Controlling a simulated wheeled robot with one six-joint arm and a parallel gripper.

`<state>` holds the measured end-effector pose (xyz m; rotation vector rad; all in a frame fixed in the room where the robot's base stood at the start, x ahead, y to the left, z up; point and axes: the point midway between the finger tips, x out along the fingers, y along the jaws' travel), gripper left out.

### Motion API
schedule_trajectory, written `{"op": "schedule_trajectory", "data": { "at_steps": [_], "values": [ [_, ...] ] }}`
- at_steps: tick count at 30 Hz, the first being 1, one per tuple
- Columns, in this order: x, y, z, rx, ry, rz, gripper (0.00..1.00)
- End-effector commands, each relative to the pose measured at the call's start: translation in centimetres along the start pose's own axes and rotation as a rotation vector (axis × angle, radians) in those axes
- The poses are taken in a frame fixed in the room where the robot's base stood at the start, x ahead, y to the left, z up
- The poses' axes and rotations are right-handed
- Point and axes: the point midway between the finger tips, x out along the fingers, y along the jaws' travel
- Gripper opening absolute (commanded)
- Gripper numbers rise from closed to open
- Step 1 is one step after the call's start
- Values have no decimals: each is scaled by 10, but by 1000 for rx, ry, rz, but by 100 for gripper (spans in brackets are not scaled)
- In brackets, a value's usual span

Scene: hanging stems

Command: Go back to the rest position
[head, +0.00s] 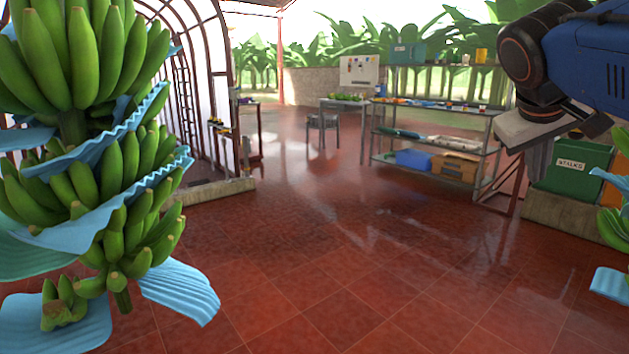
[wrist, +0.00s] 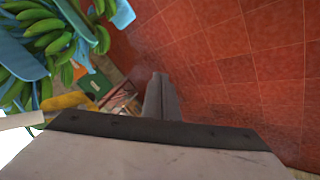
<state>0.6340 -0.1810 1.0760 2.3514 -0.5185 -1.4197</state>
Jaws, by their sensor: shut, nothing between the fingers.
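My gripper (head: 538,165) is at the upper right of the head view, on the end of my arm. Only part of it shows there, in front of the green bin. In the wrist view its fingers (wrist: 161,97) are together at the centre with nothing between them, over red floor tiles. It is apart from the hanging banana stems.
A large green banana stem (head: 110,215) with blue sheets hangs close at left. Another stem (head: 612,215) shows at the right edge. A green bin labelled STALKS (head: 572,166) stands behind my arm. Metal shelving (head: 440,105) stands at the back. The middle floor is clear.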

Motion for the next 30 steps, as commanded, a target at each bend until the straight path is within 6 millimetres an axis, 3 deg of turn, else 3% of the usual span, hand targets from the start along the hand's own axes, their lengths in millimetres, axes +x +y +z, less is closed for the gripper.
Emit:
{"op": "schedule_trajectory", "data": {
  "at_steps": [1, 9, 15, 21, 30],
  "values": [
    [13, -20, 24, -7, -6, -45, 0],
    [73, -126, 137, 3, -33, -289, 0],
    [107, -191, 214, 48, -55, -427, 0],
    [124, -222, 251, 83, -66, -493, 0],
    [126, -226, 256, 87, -68, -501, 0]
  ]
}}
